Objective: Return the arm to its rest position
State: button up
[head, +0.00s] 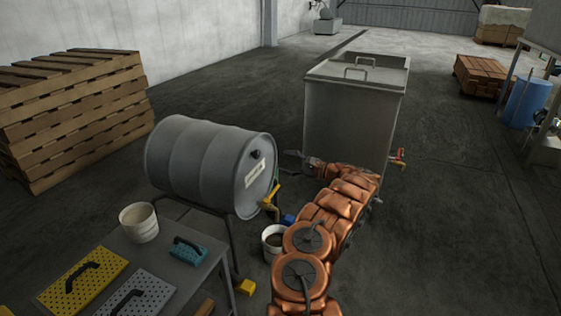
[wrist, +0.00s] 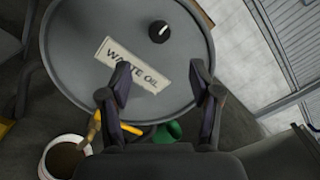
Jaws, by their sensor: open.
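My copper-coloured arm reaches forward from the bottom of the head view, and my gripper (head: 300,158) is at its far end, between the grey drum and the metal tank. In the wrist view my gripper (wrist: 166,88) is open, with nothing between its two dark fingers. It faces the end of the grey drum (wrist: 75,45), which carries a white "WASTE OIL" label (wrist: 133,65). The grey drum (head: 200,160) lies on its side on a stand in the head view.
The metal tank (head: 345,120) stands just beyond my arm. A white bucket (head: 266,248) with dark contents sits under the drum's yellow tap (head: 269,203). A table (head: 195,285) is at the lower left. Pallets (head: 80,120) stand at the left.

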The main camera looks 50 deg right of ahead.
jog(key=shift+s, duration=0.1)
dwell(0.5)
